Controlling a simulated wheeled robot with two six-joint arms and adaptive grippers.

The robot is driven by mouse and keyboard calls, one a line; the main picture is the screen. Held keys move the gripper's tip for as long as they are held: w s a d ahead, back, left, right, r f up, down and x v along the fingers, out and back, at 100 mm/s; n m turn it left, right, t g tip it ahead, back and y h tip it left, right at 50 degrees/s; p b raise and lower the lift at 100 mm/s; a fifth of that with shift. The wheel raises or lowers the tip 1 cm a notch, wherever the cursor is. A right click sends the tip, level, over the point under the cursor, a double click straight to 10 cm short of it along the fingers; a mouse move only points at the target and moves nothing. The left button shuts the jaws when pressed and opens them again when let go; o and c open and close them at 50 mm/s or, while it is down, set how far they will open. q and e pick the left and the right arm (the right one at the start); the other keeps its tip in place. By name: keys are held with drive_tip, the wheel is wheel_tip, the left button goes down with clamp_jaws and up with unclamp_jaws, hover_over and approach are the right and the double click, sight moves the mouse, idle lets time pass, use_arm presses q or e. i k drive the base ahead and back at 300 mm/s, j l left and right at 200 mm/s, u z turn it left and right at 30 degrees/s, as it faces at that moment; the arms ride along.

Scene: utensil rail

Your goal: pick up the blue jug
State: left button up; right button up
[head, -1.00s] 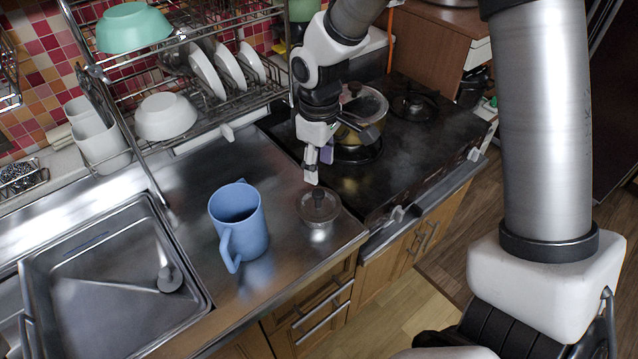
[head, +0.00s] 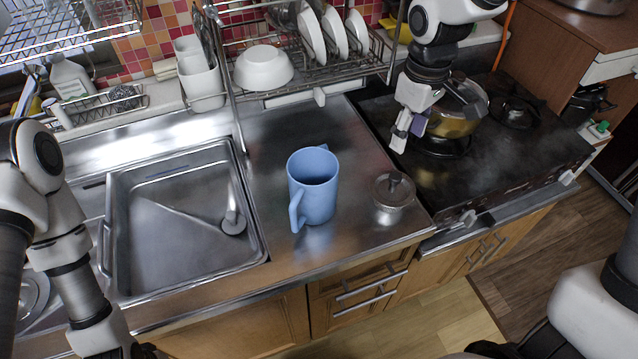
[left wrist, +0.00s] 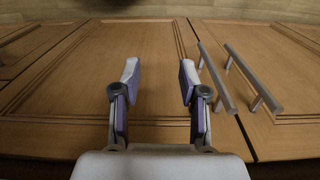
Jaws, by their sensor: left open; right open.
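The blue jug (head: 316,190) stands upright on the steel counter, between the sink and the stove. Its handle faces the front left in the head view. My right gripper (head: 408,128) is open and empty, above the stove's left edge, to the right of the jug and apart from it. My left arm comes in at the left of the head view, with its gripper hidden below the frame. In the left wrist view my left gripper (left wrist: 158,85) is open and empty, in front of wooden cabinet doors. The jug does not show there.
A small lidded pot (head: 393,193) stands just right of the jug. The sink (head: 180,160) is on its left. A dish rack (head: 330,75) with plates and a white bowl (head: 264,68) is behind. A brass-coloured pot (head: 457,115) sits on the stove. Counter around the jug's front is clear.

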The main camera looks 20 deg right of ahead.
sight(312, 171)
drive_tip(key=k+j+u, duration=0.6)
drive_tip(key=k+j, duration=0.25)
